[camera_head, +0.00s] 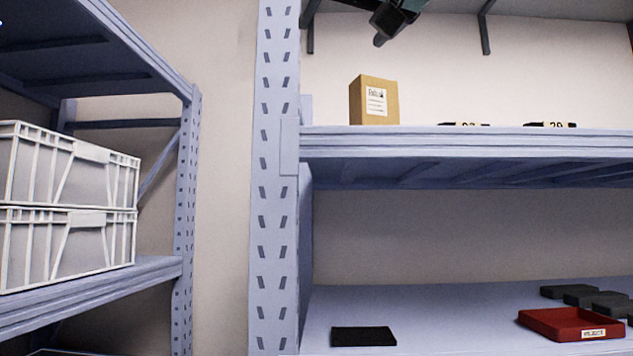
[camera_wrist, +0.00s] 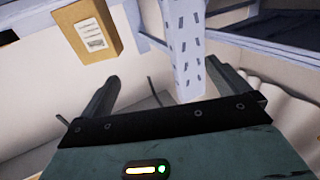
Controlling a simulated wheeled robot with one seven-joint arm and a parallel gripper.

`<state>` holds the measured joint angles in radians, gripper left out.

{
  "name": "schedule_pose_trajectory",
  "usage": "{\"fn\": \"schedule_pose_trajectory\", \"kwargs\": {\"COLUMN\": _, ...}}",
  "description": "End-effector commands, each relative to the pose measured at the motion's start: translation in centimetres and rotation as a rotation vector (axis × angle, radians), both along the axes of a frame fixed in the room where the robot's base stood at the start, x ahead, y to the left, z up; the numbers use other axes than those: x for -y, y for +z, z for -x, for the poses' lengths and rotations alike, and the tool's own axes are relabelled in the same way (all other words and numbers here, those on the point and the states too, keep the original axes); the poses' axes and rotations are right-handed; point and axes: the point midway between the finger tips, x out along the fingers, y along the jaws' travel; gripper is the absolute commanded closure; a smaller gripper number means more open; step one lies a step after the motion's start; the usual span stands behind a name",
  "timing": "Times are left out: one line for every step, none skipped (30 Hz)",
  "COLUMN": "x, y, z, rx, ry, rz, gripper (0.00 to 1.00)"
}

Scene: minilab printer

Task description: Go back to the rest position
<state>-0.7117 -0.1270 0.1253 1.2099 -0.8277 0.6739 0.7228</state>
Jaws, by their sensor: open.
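My gripper (camera_head: 395,20) shows at the top edge of the head view, in front of the upper part of the shelving; most of my arm is out of frame. In the wrist view my gripper (camera_wrist: 165,95) has its two dark fingers spread wide apart, with nothing between them. A tan cardboard box (camera_head: 373,100) with a white label stands on the upper shelf, below and a little left of my gripper in the head view. The box also shows in the wrist view (camera_wrist: 75,38), beyond the left finger and apart from it.
The upper shelf (camera_head: 450,143) also bears two low dark numbered items. The lower shelf (camera_head: 440,310) holds a black flat block (camera_head: 363,336), a red labelled tray (camera_head: 540,324) and several dark blocks. Stacked white crates (camera_head: 65,245) stand on a left rack. A perforated post (camera_head: 272,200) separates them.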

Motion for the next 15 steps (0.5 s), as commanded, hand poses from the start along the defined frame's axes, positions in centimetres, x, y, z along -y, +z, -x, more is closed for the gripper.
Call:
{"fn": "schedule_pose_trajectory", "kwargs": {"x": 0.0, "y": 0.0, "z": 0.0, "rx": 0.000, "ry": 0.000, "rz": 0.000, "gripper": 0.00}}
{"fn": "schedule_pose_trajectory", "kwargs": {"x": 0.0, "y": 0.0, "z": 0.0, "rx": 0.000, "ry": 0.000, "rz": 0.000, "gripper": 0.00}}
{"fn": "schedule_pose_trajectory", "kwargs": {"x": -0.1, "y": -0.4, "z": -0.1, "rx": -0.006, "ry": 0.001, "rz": 0.006, "gripper": 0.00}}
{"fn": "schedule_pose_trajectory", "kwargs": {"x": -0.2, "y": -0.8, "z": -0.2, "rx": -0.013, "ry": 0.002, "rz": 0.012, "gripper": 0.00}}
{"fn": "schedule_pose_trajectory", "kwargs": {"x": -0.3, "y": -1.1, "z": -0.2, "rx": -0.017, "ry": 0.004, "rz": 0.017, "gripper": 0.00}}
{"fn": "schedule_pose_trajectory", "kwargs": {"x": -0.5, "y": -1.5, "z": -0.3, "rx": -0.024, "ry": 0.006, "rz": 0.023, "gripper": 0.00}}
{"fn": "schedule_pose_trajectory", "kwargs": {"x": -0.6, "y": -1.8, "z": -0.4, "rx": -0.030, "ry": 0.008, "rz": 0.027, "gripper": 0.00}}
{"fn": "schedule_pose_trajectory", "kwargs": {"x": -0.7, "y": -2.2, "z": -0.5, "rx": -0.036, "ry": 0.010, "rz": 0.033, "gripper": 0.00}}
{"fn": "schedule_pose_trajectory", "kwargs": {"x": -0.9, "y": -2.7, "z": -0.5, "rx": -0.045, "ry": 0.012, "rz": 0.040, "gripper": 0.00}}
{"fn": "schedule_pose_trajectory", "kwargs": {"x": -1.0, "y": -3.1, "z": -0.6, "rx": -0.051, "ry": 0.014, "rz": 0.046, "gripper": 0.00}}
{"fn": "schedule_pose_trajectory", "kwargs": {"x": -1.1, "y": -3.4, "z": -0.7, "rx": -0.058, "ry": 0.016, "rz": 0.051, "gripper": 0.00}}
{"fn": "schedule_pose_trajectory", "kwargs": {"x": -1.3, "y": -4.0, "z": -0.8, "rx": -0.066, "ry": 0.018, "rz": 0.060, "gripper": 0.00}}
{"fn": "schedule_pose_trajectory", "kwargs": {"x": -1.4, "y": -4.4, "z": -0.8, "rx": -0.074, "ry": 0.021, "rz": 0.067, "gripper": 0.00}}
{"fn": "schedule_pose_trajectory", "kwargs": {"x": -1.5, "y": -5.0, "z": -0.9, "rx": -0.083, "ry": 0.023, "rz": 0.075, "gripper": 0.00}}
{"fn": "schedule_pose_trajectory", "kwargs": {"x": -1.7, "y": -5.8, "z": -1.0, "rx": -0.096, "ry": 0.026, "rz": 0.085, "gripper": 0.00}}
